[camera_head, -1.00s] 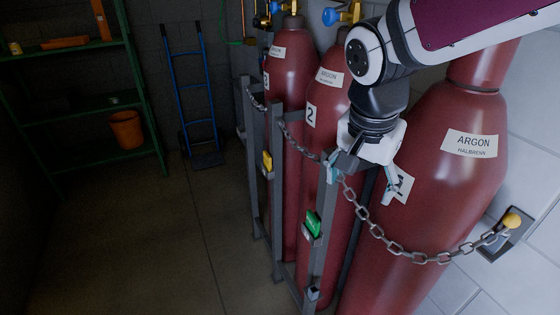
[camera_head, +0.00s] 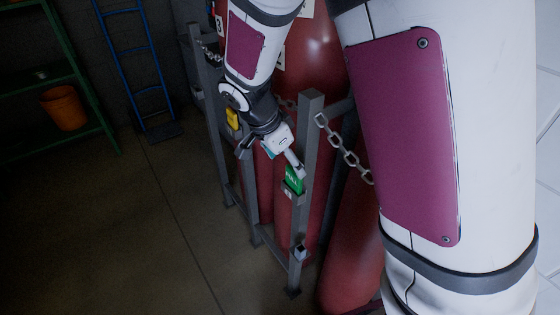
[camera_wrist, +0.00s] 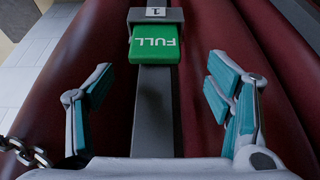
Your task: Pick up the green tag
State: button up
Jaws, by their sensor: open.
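The green tag (camera_wrist: 154,46) reads "FULL" and shows upside down in the wrist view. It sits in a small grey holder (camera_wrist: 156,14) marked "1" on a grey post (camera_wrist: 153,110). In the head view the tag (camera_head: 293,180) is on the front post of the rack, partly covered by my gripper. In the head view my gripper (camera_head: 272,162) is just above and left of the tag.
Dark red cylinders (camera_head: 318,60) stand behind the rack posts. A chain (camera_head: 343,150) hangs at the right of the front post. A yellow tag (camera_head: 232,119) is on another post. Open floor (camera_head: 150,230) lies left of the rack.

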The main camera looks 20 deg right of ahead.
aim_at(293, 171)
jog(key=shift+s+x, duration=0.15)
jog(key=shift+x, duration=1.45)
jog(key=shift+s+x, duration=0.15)
jog(key=shift+x, duration=1.45)
jog(key=c, duration=1.3)
